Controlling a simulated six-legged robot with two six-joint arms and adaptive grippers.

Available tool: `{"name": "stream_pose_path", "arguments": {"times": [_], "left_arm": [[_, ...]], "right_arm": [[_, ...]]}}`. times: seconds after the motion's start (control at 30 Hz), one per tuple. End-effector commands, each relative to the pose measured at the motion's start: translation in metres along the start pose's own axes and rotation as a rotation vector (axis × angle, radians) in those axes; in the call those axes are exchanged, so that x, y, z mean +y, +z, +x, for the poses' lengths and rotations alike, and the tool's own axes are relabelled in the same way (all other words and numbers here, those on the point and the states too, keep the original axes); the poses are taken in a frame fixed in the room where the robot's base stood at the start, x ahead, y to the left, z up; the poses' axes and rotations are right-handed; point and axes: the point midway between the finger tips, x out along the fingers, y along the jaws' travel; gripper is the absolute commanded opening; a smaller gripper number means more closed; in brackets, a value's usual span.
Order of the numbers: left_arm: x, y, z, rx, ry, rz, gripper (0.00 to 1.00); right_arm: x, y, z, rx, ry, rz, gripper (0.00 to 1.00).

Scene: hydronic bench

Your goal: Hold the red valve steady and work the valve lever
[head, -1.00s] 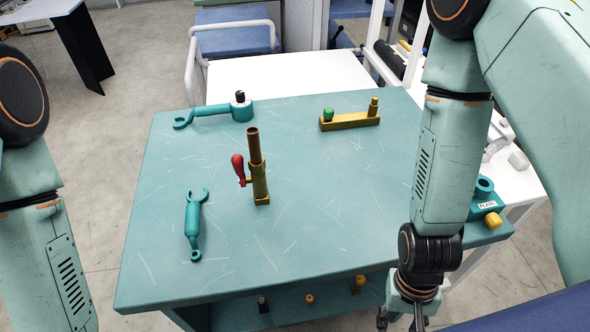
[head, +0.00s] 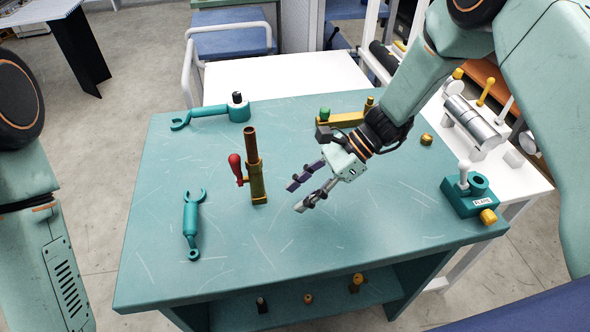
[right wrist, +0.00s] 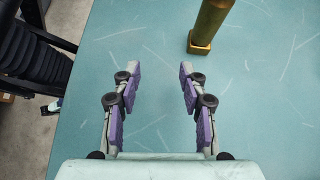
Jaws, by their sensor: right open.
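The valve is an upright brass body (head: 257,183) on the teal bench, with an open pipe on top and a red lever handle (head: 235,167) on its left side. Its lower brass part (right wrist: 208,25) shows at the top of the right wrist view, beyond the fingertips and a little right of centre. My right gripper (head: 296,196) is open and empty over the bench, to the right of the valve and apart from it. It also shows in the right wrist view (right wrist: 157,72) with its fingers spread. My left gripper is out of view; only my left arm shows.
A teal wrench (head: 190,225) lies left of the valve, and another teal tool (head: 210,113) lies behind it. A brass bar fitting (head: 340,119) is at the back. A teal block (head: 470,196) stands at the right edge. The bench front is clear.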

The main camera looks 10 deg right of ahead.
Motion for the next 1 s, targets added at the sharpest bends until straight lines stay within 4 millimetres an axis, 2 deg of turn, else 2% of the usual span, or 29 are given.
{"name": "stream_pose_path", "arguments": {"times": [0.03,0.1,0.23,0.47,0.8,1.0], "left_arm": [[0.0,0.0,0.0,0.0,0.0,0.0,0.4],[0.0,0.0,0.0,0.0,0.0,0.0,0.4],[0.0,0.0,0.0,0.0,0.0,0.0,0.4],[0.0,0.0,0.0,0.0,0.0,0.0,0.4],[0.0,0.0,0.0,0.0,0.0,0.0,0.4],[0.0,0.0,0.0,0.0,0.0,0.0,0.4]], "right_arm": [[-0.014,0.002,-0.001,-0.028,-0.03,0.013,0.43],[-0.029,0.005,-0.004,-0.062,-0.064,0.026,0.43],[-0.045,0.009,-0.007,-0.1,-0.098,0.039,0.43],[-0.05,0.012,0.005,-0.108,-0.105,0.042,0.43],[-0.054,0.016,0.048,-0.104,-0.106,0.04,0.43],[-0.056,0.018,0.065,-0.106,-0.106,0.04,0.43]]}}
